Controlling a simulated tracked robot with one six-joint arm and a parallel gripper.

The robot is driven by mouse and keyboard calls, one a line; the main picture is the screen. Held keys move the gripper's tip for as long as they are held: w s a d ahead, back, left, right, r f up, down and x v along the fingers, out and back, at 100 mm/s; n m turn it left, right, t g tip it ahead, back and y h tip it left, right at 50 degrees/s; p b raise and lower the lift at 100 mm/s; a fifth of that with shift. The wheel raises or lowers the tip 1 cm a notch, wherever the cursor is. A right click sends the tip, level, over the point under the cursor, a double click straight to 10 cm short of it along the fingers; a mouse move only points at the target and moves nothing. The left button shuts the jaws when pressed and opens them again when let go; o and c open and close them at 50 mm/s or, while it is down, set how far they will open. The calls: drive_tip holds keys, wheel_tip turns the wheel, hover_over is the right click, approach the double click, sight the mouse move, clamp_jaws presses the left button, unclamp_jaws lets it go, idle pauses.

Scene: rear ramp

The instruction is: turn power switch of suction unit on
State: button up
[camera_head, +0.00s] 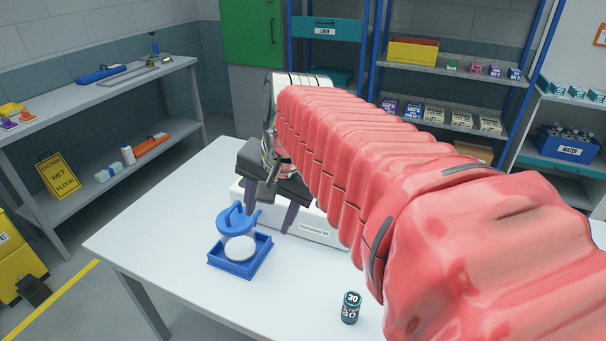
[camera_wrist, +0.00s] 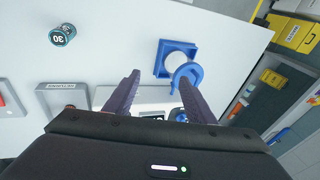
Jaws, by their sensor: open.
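A white unit (camera_head: 318,232) with small print on its front stands on the white table, largely hidden by my gripper and arm; it seems to be the suction unit. In the wrist view its pale body (camera_wrist: 150,105) shows between and below the fingers. I cannot make out the power switch in either view. My gripper (camera_head: 270,212) is open and empty, fingers pointing down over the unit's left front part. The wrist view shows both dark fingers (camera_wrist: 158,82) spread apart. I cannot tell whether they touch the unit.
A small dark canister marked 30 (camera_head: 350,307) stands at the front. The table's left part is clear. Shelves (camera_head: 440,65) stand behind.

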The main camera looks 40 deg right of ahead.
drive_tip(key=d+r+m+y, duration=0.1)
drive_tip(key=d+r+m, duration=0.1)
drive_tip(key=d+m, duration=0.7)
drive_tip(key=d+r+m+y, duration=0.1)
drive_tip(key=d+r+m, duration=0.1)
drive_tip(key=d+m, duration=0.7)
drive_tip(key=d, duration=0.8)
drive_tip(key=shift+s+d, duration=0.2)
drive_tip(key=x, duration=1.3)
drive_tip(key=shift+w+f, duration=0.25)
drive_tip(key=shift+f, duration=0.05)
drive_tip(key=shift+c, duration=0.5)
